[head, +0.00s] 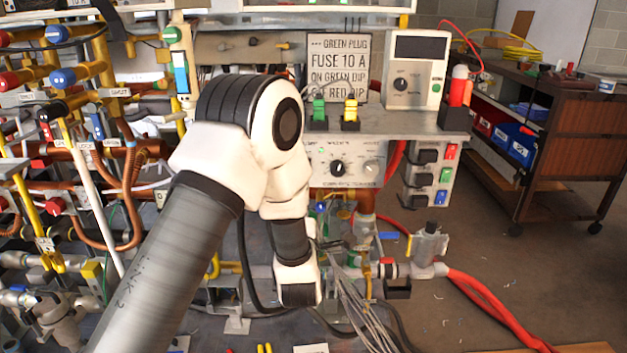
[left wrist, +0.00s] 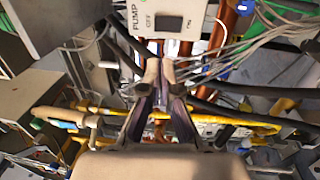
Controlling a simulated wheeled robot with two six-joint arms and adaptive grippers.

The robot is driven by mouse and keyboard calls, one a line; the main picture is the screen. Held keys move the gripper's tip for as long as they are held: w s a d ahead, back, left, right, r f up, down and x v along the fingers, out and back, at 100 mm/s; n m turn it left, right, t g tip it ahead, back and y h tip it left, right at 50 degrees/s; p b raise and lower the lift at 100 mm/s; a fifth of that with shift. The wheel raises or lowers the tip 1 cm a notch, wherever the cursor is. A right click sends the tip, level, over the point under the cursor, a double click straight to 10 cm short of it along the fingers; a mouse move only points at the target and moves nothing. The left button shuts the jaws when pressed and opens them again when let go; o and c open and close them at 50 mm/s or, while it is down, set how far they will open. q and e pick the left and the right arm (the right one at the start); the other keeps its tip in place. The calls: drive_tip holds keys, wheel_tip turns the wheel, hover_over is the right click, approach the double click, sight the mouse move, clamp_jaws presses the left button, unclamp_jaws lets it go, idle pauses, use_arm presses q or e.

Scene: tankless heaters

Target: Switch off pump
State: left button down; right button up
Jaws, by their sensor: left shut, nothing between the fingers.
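The pump switch (left wrist: 169,23) is a dark rocker on a pale box at the top of the left wrist view. The box is marked PUMP, with OFF on the left of the rocker and ON on its right. My left gripper (left wrist: 162,72) is shut and empty, with its fingertips below the switch box in the picture. I cannot tell whether the fingertips touch the box. In the head view my left arm covers the middle, and I cannot make out the gripper or the pump switch there. My right gripper is not in view.
Grey cables (left wrist: 270,30) run to the right of the fingers, and a yellow pipe (left wrist: 85,112) crosses behind them. In the head view, copper and coloured pipes crowd the left. A control panel (head: 345,165) with knobs stands right of my arm.

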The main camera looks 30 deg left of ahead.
use_arm(q)
drive_tip(key=x, duration=1.4)
drive_tip(key=shift+d, duration=0.15)
drive_tip(key=shift+w, duration=0.1)
drive_tip(key=shift+w+r, duration=0.15)
drive_tip(key=shift+w, duration=0.05)
